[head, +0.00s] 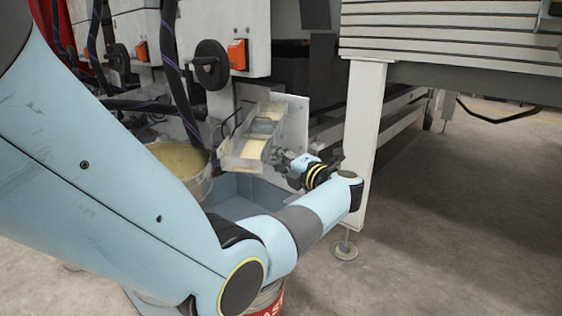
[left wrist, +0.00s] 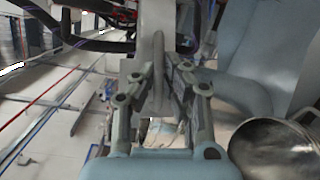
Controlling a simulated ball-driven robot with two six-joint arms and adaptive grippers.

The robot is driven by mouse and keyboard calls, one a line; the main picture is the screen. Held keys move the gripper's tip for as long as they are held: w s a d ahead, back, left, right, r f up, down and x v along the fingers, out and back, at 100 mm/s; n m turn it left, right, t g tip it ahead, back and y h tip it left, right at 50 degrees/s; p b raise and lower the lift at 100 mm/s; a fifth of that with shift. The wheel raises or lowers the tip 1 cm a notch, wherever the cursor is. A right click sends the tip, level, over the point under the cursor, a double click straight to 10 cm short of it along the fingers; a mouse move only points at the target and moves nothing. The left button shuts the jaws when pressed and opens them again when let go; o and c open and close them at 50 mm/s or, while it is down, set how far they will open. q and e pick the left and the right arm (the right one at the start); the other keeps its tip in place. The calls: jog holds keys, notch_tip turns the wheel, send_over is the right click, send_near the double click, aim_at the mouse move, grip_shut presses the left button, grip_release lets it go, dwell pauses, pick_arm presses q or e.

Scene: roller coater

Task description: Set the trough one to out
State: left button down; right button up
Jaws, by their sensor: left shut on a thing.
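The trough (head: 243,163) is a pale metal tray holding cream-yellow liquid, in the middle of the head view, below a grey machine. It looks tilted, and a flat metal plate (head: 292,122) stands at its right end. My left gripper (head: 292,163) is at this right end, its fingers partly hidden by my wrist. In the left wrist view, the fingers (left wrist: 157,92) are closed around a slim, rounded grey handle (left wrist: 158,62). The handle's join to the trough is hard to make out. My right gripper is out of view.
A bucket of yellowish liquid (head: 180,158) stands left of the trough. A blue-grey bin (head: 235,198) lies below it. A black handwheel (head: 211,65) and hanging cables are above left. A white machine leg (head: 364,140) stands close right of my wrist. Open floor lies further right.

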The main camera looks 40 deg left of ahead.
pick_arm(q)
jog(key=shift+w+d+r, duration=0.15)
jog(key=shift+w+r, duration=0.05)
jog(key=shift+r, duration=0.05)
jog(key=c, duration=1.4)
grip_release()
jog(key=shift+w+d+f, duration=0.1)
jog(key=shift+d, duration=0.1)
jog(key=v, duration=0.7)
jog(key=shift+d, duration=0.15)
